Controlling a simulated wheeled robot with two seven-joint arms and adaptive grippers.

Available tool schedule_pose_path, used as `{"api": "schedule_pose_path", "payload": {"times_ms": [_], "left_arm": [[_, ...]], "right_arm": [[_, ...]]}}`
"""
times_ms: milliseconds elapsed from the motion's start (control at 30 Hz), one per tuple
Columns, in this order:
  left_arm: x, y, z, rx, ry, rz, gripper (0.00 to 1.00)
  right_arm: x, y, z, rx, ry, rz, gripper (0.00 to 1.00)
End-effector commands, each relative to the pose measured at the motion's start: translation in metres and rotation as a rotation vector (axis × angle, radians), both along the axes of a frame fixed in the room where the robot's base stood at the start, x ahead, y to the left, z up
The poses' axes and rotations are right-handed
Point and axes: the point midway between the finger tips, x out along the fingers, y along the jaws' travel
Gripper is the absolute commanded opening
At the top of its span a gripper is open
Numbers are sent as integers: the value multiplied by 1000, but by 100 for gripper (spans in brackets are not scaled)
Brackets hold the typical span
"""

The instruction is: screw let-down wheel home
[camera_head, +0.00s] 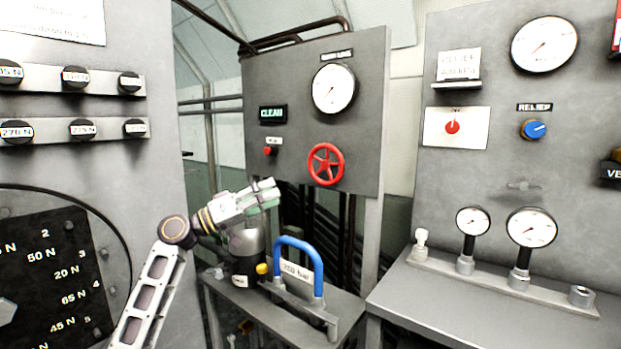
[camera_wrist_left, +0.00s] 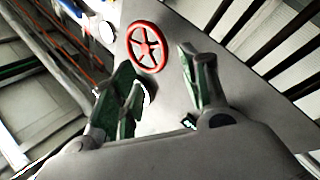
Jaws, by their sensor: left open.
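The red let-down wheel (camera_head: 326,164) is a spoked handwheel on the lower right of a grey panel in the head view. My left gripper (camera_head: 266,190) is to the left of the wheel and a little lower in that view, apart from it. In the left wrist view the wheel (camera_wrist_left: 147,47) shows beyond the open fingers (camera_wrist_left: 158,75), with nothing between them. The contact gap in depth cannot be told. My right gripper is not in view.
A blue handle (camera_head: 299,262) and a dark-bodied cylinder (camera_head: 247,262) stand on the bench below my left gripper. A gauge (camera_head: 333,88) and a small red knob (camera_head: 270,150) sit on the wheel's panel. Small gauges (camera_head: 531,228) stand on the right bench.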

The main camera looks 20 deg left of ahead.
Motion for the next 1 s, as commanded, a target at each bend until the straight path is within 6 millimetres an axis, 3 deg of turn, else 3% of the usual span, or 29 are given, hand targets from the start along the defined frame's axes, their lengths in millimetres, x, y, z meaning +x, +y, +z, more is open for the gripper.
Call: {"api": "schedule_pose_path", "payload": {"times_ms": [1000], "left_arm": [[63, -75, 32, 1, -1, -1, 45]], "right_arm": [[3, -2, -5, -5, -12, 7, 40]]}}
